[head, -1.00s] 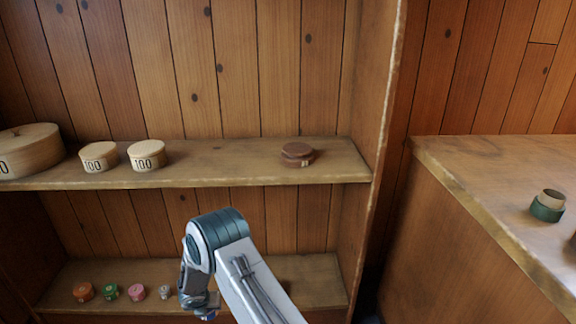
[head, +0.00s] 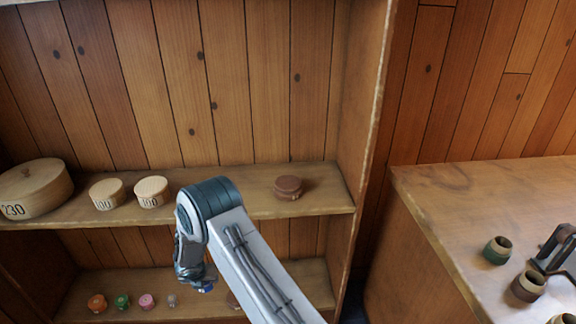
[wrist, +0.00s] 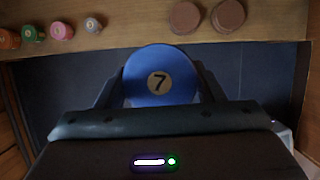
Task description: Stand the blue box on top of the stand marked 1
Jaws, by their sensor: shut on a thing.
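My gripper (wrist: 162,92) is shut on the round blue box (wrist: 160,63), with one finger on each side of it. The box's end facing the wrist camera bears a 7 on a tan disc. In the head view a small bit of the blue box (head: 206,288) shows below my arm's end, in front of the lower shelf. In the wrist view it is held in front of the shelf edge, apart from it. No stand with a readable 1 shows; a brown round piece (head: 288,187) on the upper shelf has no mark I can read.
The upper shelf (head: 240,207) bears pale round boxes (head: 152,191) at left, marked 100 and 230. Small coloured pieces (head: 122,301) and brown discs (wrist: 185,17) are on the lower shelf. Green (head: 497,250) and brown (head: 528,286) ring-shaped pieces and a dark object (head: 556,250) stand on the right counter.

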